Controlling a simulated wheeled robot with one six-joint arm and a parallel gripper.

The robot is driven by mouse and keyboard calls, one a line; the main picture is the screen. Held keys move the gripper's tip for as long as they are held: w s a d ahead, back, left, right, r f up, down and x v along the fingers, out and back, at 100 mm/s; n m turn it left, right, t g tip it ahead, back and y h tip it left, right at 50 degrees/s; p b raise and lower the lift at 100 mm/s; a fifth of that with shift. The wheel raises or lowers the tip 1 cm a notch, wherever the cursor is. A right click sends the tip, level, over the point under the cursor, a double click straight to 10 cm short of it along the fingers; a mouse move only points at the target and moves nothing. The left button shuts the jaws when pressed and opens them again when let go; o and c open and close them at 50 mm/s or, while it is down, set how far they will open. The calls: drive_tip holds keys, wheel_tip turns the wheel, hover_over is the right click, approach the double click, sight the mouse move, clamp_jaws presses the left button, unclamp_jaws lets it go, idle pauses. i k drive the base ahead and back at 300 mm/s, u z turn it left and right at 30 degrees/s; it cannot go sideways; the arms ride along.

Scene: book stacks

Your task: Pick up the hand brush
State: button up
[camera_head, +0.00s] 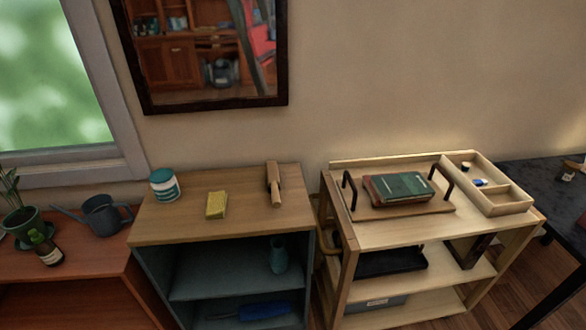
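A narrow light-brown wooden item (273,184), which looks like the hand brush, lies on the wooden top of the grey-blue cabinet (235,224). It is near the top's back right part, with its long side running from back to front. Its bristles cannot be made out clearly. A long blue item (263,310) lies on the cabinet's lower shelf, partly in shadow, and I cannot tell what it is. My gripper is not in view.
A yellow sponge-like block (216,205) and a teal-white tin (164,184) stand left of the wooden item. A shelf cart (378,232) with a handled tray, books and a divided box (510,205) stands at right.

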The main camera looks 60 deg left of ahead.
sight(272, 175)
drive_tip(key=z, duration=0.05)
drive_tip(key=i, duration=0.7)
drive_tip(key=u, duration=2.6)
drive_tip(key=i, duration=0.5)
drive_tip(key=z, duration=0.1)
